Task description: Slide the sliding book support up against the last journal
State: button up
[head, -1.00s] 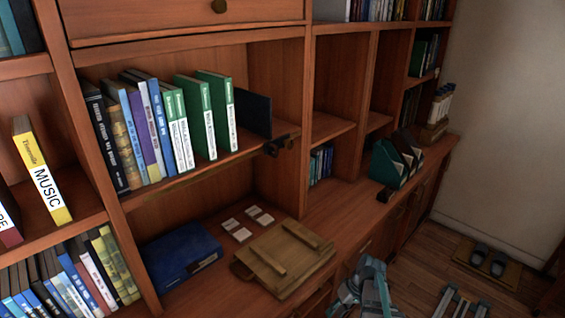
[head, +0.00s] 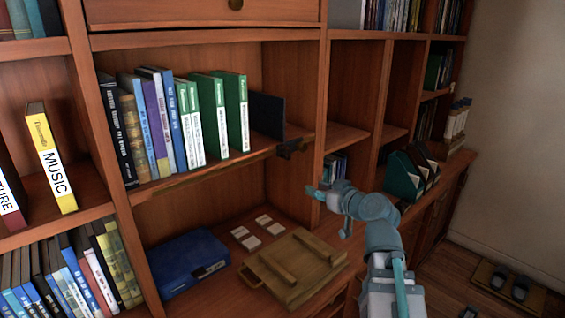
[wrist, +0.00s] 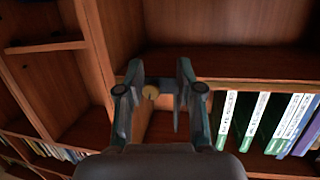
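The sliding book support is a dark upright plate (head: 266,116) on the middle shelf, with a black clamp (head: 291,148) at the shelf's front edge. The last journal (head: 238,112) is the rightmost green one, left of the plate; a small gap seems to separate them. My gripper (head: 318,191) is below and right of the clamp in the head view, apart from it. In the wrist view, which looks upside down, my gripper (wrist: 156,78) has its fingers spread. A round brass knob and dark bar, seemingly the clamp, show between them; the distance is hard to tell.
Green journals and other books (head: 150,125) fill the shelf's left. A vertical divider (head: 318,110) stands right of the support. Below lie a blue box (head: 188,264), white cards (head: 256,232) and a wooden board (head: 293,267). A green file holder (head: 403,178) stands further right.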

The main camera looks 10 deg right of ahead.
aim_at(290, 155)
jog(key=s+a+r+t, duration=0.2)
jog(key=a+r, duration=0.1)
jog(key=r, duration=0.5)
jog(key=shift+y, duration=0.4)
jog(key=p+x, duration=0.5)
jog(key=x, duration=0.5)
jog(key=shift+w+a+r, duration=0.1)
jog(key=shift+w+a, duration=0.1)
grip_shut()
